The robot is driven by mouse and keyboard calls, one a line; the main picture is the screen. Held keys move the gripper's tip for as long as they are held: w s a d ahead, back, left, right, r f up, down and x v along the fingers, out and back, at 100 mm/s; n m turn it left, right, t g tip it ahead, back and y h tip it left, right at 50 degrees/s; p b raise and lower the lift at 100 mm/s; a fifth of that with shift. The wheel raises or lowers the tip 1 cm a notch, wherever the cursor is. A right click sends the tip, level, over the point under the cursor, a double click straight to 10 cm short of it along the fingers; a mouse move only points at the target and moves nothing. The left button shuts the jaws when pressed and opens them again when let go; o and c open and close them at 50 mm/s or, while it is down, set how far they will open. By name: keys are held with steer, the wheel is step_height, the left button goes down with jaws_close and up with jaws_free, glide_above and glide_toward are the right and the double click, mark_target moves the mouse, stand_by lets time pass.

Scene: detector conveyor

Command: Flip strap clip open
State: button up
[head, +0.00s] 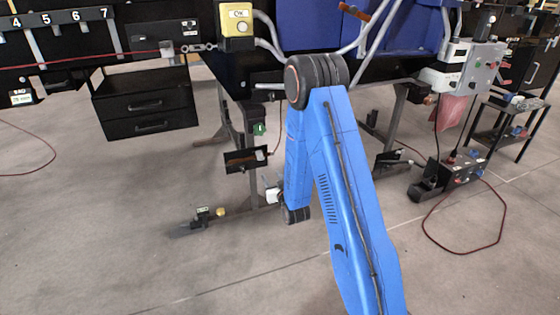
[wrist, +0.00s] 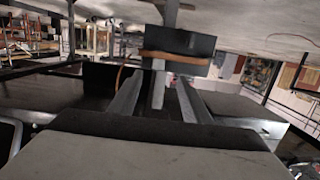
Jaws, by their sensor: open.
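I cannot make out a strap clip for certain in either view. A dark flat plate (wrist: 190,43) with a brown strap-like band (wrist: 175,58) across its edge is ahead of me in the wrist view. A similar dark plate (head: 247,160) stands by the frame leg in the head view. My gripper (wrist: 159,92) shows as two grey fingers set apart, pointing toward the plate, with a grey post visible between them. I see nothing held. Contact with the band cannot be told. In the head view my blue arm hides part of the frame, and my gripper is mostly hidden.
A yellow OK button box (head: 237,18) is on the conveyor edge, above a green switch (head: 259,129). Red cable (head: 500,228) lies on the floor at right by a small cart (head: 510,103). Grey floor at lower left is clear.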

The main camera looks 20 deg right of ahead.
steer(key=s+r+g, duration=0.2)
steer(key=s+r, duration=0.3)
steer(key=r, duration=0.3)
steer(key=s+r+g, duration=0.3)
steer(key=s+r, duration=0.3)
steer(key=r, duration=0.2)
steer(key=shift+a+r, duration=0.3)
steer(key=shift+r, duration=0.05)
stand_by(0.5)
